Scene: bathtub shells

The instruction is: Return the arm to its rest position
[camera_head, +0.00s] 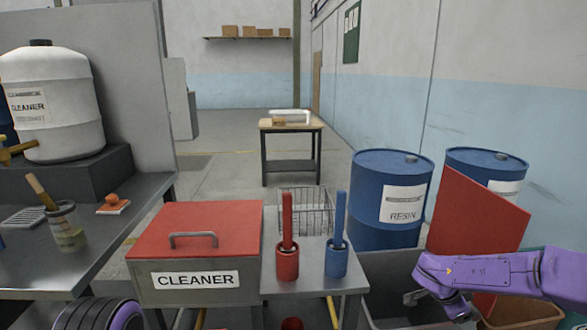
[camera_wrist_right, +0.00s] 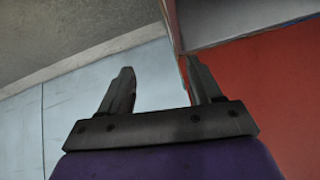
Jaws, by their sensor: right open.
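My right arm (camera_head: 500,272) is purple and comes in from the right in the head view. It reaches over a grey open bin (camera_head: 385,262) whose red lid (camera_head: 475,215) stands tilted up. My right gripper (camera_head: 418,297) is at the arm's left end, low over the bin, small and partly hidden by the arm. In the right wrist view the gripper (camera_wrist_right: 158,75) has its two dark fingers apart with nothing between them. A red surface fills the right of that view. My left gripper is not in view.
A red-lidded box marked CLEANER (camera_head: 195,245) stands left of the bin. A red holder (camera_head: 287,262) and a blue holder (camera_head: 336,260) with upright handles stand between them. Blue drums (camera_head: 375,225) stand behind the bin. A wire basket (camera_head: 305,208) is behind the holders.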

